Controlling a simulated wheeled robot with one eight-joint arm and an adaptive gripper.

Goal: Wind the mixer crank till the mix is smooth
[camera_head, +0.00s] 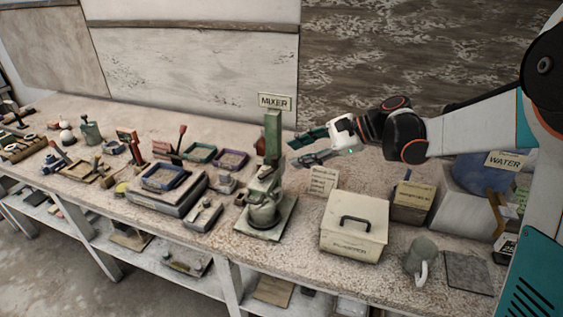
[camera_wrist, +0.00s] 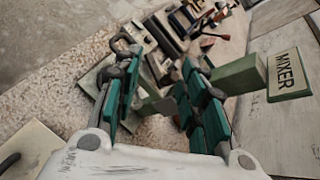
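The mixer (camera_head: 272,135) stands upright mid-bench, with a green column, a grey bowl (camera_head: 262,213) at its foot and a flat base plate. A MIXER sign (camera_head: 275,102) is at its top; the sign also shows in the wrist view (camera_wrist: 287,74). I cannot clearly pick out the crank, and the mix inside the bowl is not visible. My gripper (camera_head: 294,152) is open and empty, just right of the column, its fingers pointing left at it. In the wrist view my gripper (camera_wrist: 160,66) has its green fingers spread, with mixer parts showing between and beyond them.
A cream lidded box (camera_head: 354,234) stands right of the mixer, with a small card behind it. A grey mug (camera_head: 421,258) and a blue WATER container (camera_head: 482,173) are further right. Trays (camera_head: 163,178) and small tools crowd the bench to the left. A wall stands behind.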

